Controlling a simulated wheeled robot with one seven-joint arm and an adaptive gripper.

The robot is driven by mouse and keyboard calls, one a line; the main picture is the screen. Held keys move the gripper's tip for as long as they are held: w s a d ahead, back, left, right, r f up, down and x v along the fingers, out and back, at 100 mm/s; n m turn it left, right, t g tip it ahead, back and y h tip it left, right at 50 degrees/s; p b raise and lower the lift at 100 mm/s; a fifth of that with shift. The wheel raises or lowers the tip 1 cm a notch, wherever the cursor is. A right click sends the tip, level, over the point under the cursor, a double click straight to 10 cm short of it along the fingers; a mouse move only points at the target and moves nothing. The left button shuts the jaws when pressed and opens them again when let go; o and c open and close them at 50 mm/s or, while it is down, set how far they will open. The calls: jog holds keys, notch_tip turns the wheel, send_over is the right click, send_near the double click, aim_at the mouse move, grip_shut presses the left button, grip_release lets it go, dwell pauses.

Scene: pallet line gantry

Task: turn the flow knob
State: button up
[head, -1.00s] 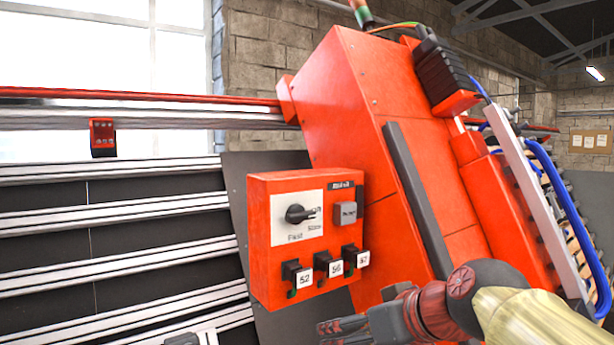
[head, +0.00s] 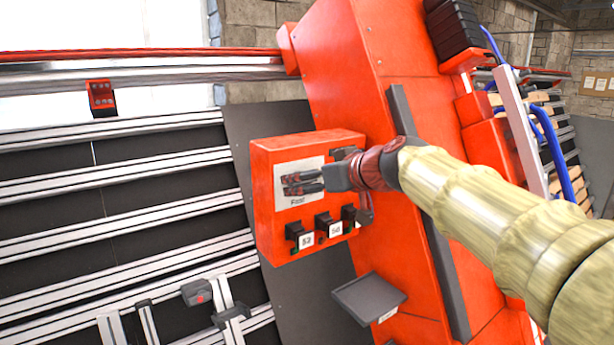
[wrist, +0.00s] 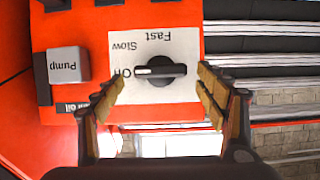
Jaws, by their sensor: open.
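The flow knob (wrist: 161,71) is a black rotary knob with a white pointer line, on a white label plate (wrist: 120,92) marked Off, Slow and Fast. In the wrist view its pointer lies toward the Off mark. My gripper (wrist: 160,78) is open, with one finger on each side of the knob and no contact that I can make out. In the head view my gripper (head: 303,183) is in front of the label plate and hides the knob. The red control box (head: 268,215) carries the plate.
A grey Pump button (wrist: 68,65) sits beside the plate. Black numbered switches (head: 322,228) line the box's lower front. A grey tray (head: 369,297) juts out below the box. Silver rails (head: 110,220) run at the left.

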jog(key=shift+w+a+f, duration=0.25)
jog(key=shift+w+a, duration=0.1)
jog(key=shift+w, duration=0.15)
jog(key=c, duration=0.3)
jog(key=c, duration=0.8)
jog(key=shift+c, duration=0.3)
